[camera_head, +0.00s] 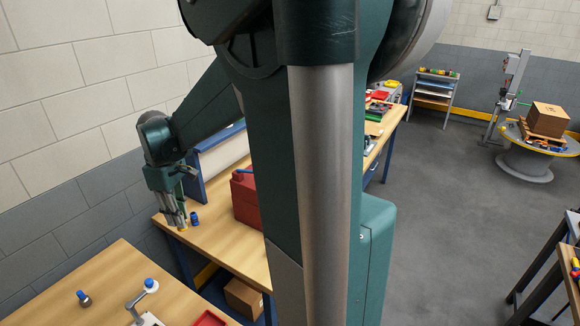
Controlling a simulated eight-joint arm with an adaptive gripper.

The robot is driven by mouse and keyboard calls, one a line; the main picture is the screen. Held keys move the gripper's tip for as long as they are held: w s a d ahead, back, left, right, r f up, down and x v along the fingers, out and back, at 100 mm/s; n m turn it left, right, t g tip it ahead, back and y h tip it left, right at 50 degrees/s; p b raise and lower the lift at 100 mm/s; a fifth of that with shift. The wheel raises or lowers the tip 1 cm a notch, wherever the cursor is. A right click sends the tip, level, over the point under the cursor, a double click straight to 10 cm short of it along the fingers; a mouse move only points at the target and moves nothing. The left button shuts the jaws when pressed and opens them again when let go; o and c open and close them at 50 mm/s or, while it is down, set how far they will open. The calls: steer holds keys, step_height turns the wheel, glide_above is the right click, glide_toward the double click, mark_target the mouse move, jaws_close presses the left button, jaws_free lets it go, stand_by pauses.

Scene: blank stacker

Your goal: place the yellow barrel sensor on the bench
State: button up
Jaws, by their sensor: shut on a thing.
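My gripper (178,221) points down over the left front corner of the wooden bench (225,245) in the middle of the head view. It is shut on a small yellow thing, which I take for the yellow barrel sensor (183,230). Only a little of the sensor shows at the fingertips; the fingers hide the rest. It is at or just above the bench top; I cannot tell whether it touches.
A small blue object (195,218) stands on the bench just right of my gripper. A red box (245,197) is farther right, partly behind my arm. A nearer wooden table (115,285) holds a blue-topped knob (83,297) and a red tray (209,319). Bare bench lies in front of the red box.

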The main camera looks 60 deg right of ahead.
steer(key=s+d+f+m, duration=0.2)
steer(key=d+m, duration=0.3)
steer(key=d, duration=1.7)
step_height(320, 180, down, 11)
steer(key=shift+d+r+p, duration=0.1)
steer(key=shift+r+p, duration=0.2)
steer(key=shift+p, duration=0.75)
steer(key=shift+f+n+p, duration=0.15)
steer(key=shift+n+p, duration=0.25)
steer(key=shift+p, duration=0.2)
steer(key=shift+f, duration=2.95)
steer(key=shift+f, duration=2.05)
